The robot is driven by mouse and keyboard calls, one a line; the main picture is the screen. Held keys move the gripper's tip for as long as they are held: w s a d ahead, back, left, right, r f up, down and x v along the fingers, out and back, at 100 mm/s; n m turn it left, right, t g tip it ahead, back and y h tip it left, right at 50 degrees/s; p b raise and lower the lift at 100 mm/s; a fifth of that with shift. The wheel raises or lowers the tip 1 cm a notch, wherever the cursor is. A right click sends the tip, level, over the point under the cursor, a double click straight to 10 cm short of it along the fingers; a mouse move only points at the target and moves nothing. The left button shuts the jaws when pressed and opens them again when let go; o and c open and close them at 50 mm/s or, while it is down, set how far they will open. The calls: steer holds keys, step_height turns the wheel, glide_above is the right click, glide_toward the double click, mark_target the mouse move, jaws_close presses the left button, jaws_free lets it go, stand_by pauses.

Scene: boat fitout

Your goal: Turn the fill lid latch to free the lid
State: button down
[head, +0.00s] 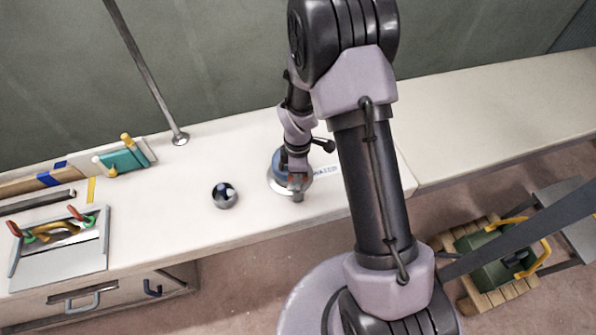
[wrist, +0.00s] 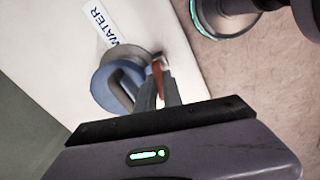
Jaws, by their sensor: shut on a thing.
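The blue fill lid (head: 278,160) sits on a round pale metal base (head: 277,185) at the front part of the white counter. It also shows in the wrist view as a blue disc (wrist: 104,92) with a raised loop handle. A small red-orange latch (wrist: 157,78) stands at the lid's edge. My gripper (wrist: 160,85) is shut on the latch, its fingers on either side of it. In the head view my gripper (head: 298,188) hides part of the lid and most of the latch.
A label reading WATER (wrist: 97,22) lies beside the lid. A metal post (head: 180,137) stands at the back.

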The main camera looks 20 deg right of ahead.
steer(key=shift+w+r+n+p, duration=0.1)
steer(key=shift+n+p, duration=0.2)
steer(key=shift+n, duration=1)
steer(key=c, duration=1.5)
jaws_free()
step_height(320, 180, up, 17)
steer(key=p, duration=0.5)
steer(key=shift+r, duration=0.15)
